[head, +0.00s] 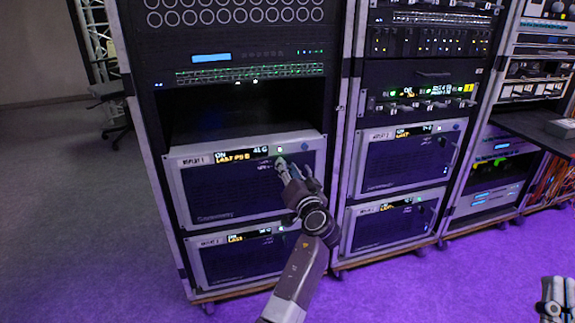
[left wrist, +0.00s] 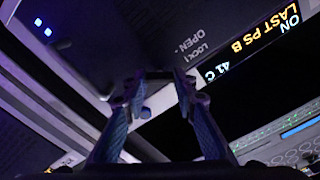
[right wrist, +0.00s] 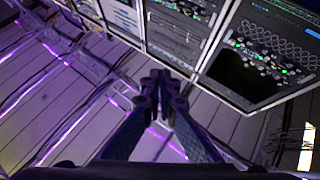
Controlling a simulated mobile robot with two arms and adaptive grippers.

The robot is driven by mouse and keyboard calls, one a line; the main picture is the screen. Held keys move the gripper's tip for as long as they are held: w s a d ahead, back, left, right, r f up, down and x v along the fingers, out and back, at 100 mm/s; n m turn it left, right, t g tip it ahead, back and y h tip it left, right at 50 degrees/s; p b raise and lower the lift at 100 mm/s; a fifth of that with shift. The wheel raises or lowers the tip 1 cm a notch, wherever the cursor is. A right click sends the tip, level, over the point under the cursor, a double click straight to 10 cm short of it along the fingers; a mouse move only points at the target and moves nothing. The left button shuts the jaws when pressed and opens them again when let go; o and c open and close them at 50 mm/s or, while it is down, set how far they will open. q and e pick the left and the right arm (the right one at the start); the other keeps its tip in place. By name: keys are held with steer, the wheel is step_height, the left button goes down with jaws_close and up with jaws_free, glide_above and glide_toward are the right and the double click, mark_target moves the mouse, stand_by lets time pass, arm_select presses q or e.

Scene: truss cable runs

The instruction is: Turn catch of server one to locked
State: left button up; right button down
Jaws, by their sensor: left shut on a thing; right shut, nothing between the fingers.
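The server one unit (head: 215,195) is the upper silver-framed unit in the left rack, its label ending in 1. Its display (left wrist: 265,45) reads ON, LAST PS B, 41 C in the left wrist view. Printed LOCK and OPEN marks (left wrist: 197,42) show beside the fingertips. My left gripper (head: 281,164) is at the upper right of this unit's face, shut on the catch; in the left wrist view its fingertips (left wrist: 160,76) hide most of the catch, so its angle cannot be told. My right gripper (head: 555,308) is away at the lower right, shut and empty, fingertips together (right wrist: 158,78).
A similar unit (head: 235,258) sits below server one. A second rack (head: 405,160) with similar units stands close to the right. A dark open bay (head: 235,115) lies above server one. The floor (head: 90,210) in front is clear.

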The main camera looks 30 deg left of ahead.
arm_select(q)
steer(key=m+p, duration=0.2)
steer(key=m, duration=0.1)
steer(key=m+p, duration=0.1)
steer(key=m, duration=0.2)
steer(key=shift+w+r+p, duration=0.1)
steer(key=shift+r+p, duration=0.1)
steer(key=shift+p, duration=0.15)
arm_select(e)
step_height(320, 180, down, 18)
steer(key=w+d+g+h, duration=0.2)
steer(key=w+g+h, duration=0.1)
steer(key=g, duration=0.7)
arm_select(q)
steer(key=m+p, duration=0.1)
steer(key=m, duration=0.1)
steer(key=shift+m, duration=0.3)
steer(key=shift+f+m+p, duration=0.2)
steer(key=shift+m+p, duration=0.75)
steer(key=shift+m, duration=0.25)
arm_select(e)
steer(key=s+d+f+m+g+h, duration=0.1)
steer(key=s+d+f+g, duration=0.4)
steer(key=s+f, duration=0.8)
steer(key=shift+s+f+g+h, duration=0.15)
steer(key=shift+s+g+h, duration=0.25)
steer(key=shift+g+h, duration=0.95)
steer(key=shift+g+y, duration=0.45)
